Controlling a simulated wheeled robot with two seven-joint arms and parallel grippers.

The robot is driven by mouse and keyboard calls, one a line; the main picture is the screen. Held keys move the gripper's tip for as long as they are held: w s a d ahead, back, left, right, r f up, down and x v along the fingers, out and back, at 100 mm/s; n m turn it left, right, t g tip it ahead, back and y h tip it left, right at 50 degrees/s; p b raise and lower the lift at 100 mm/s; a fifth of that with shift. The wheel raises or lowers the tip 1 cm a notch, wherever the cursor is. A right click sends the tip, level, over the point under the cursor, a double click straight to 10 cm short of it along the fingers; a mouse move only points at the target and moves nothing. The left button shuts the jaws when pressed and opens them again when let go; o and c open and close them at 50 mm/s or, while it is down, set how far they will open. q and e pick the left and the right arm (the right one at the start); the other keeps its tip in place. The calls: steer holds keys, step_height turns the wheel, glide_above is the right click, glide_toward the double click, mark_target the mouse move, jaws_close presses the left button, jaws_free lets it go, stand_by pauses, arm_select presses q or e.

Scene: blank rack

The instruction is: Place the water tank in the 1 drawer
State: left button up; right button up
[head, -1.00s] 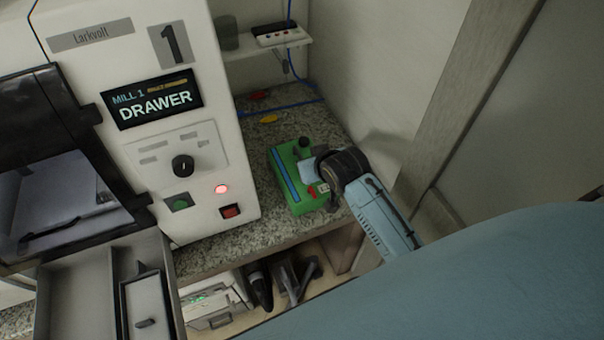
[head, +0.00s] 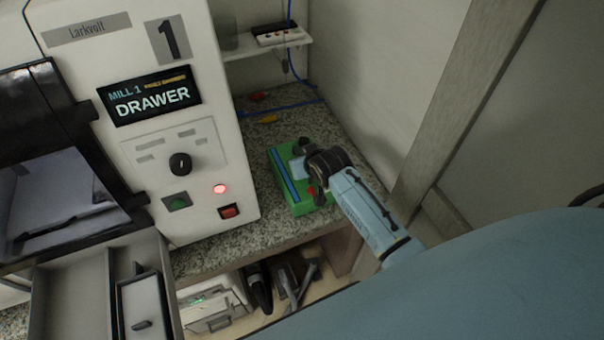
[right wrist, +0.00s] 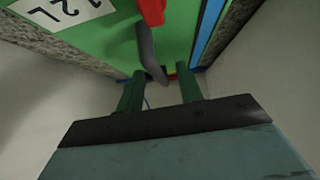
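The water tank (head: 282,172) is a green box with a blue stripe, standing on the speckled counter to the right of the mill. In the right wrist view its green face (right wrist: 95,38) carries a "12L" label, a red part and a grey curved piece (right wrist: 150,55). My right gripper (head: 308,166) is over the tank's right side. In the right wrist view its two fingers (right wrist: 160,85) are apart, with the grey piece between them; I see no grip on it. The 1 drawer (head: 68,300) is pulled out at lower left. My left gripper is not in view.
The mill (head: 165,55) with the "1" sign and a lit red light stands between the drawer and the tank. A wall and wooden post (head: 455,110) bound the right side. A shelf (head: 262,45) is behind, and loose items lie under the counter.

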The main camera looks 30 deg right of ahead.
steer(key=shift+c, duration=0.3)
jaws_close()
stand_by(0.9)
steer(key=shift+w+r, duration=0.2)
steer(key=shift+r, duration=0.1)
